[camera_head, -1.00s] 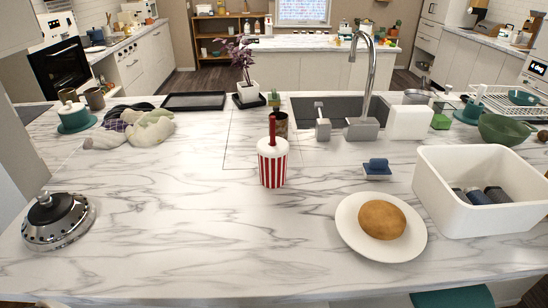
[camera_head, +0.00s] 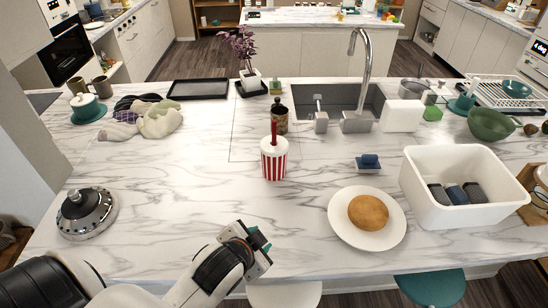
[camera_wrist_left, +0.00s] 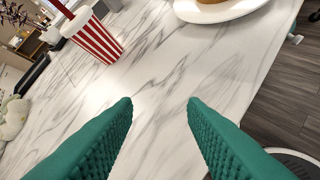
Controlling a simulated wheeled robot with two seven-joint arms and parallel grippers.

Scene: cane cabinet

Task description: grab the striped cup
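The striped cup (camera_head: 273,160) is red and white with a white lid and a red straw. It stands upright on the marble counter, near the middle of the head view. It also shows at the upper left of the left wrist view (camera_wrist_left: 97,40). My left gripper (camera_head: 262,247) is at the counter's front edge, in front of the cup and apart from it. In the left wrist view its two green fingers (camera_wrist_left: 160,112) are spread with only counter between them. My right gripper is not in view.
A plate (camera_head: 344,225) with a bread roll (camera_head: 368,212) lies right of the cup. A white bin (camera_head: 455,211) stands farther right. A dark canister (camera_head: 279,117) stands behind the cup. A metal lid (camera_head: 86,212) sits at left. Counter between gripper and cup is clear.

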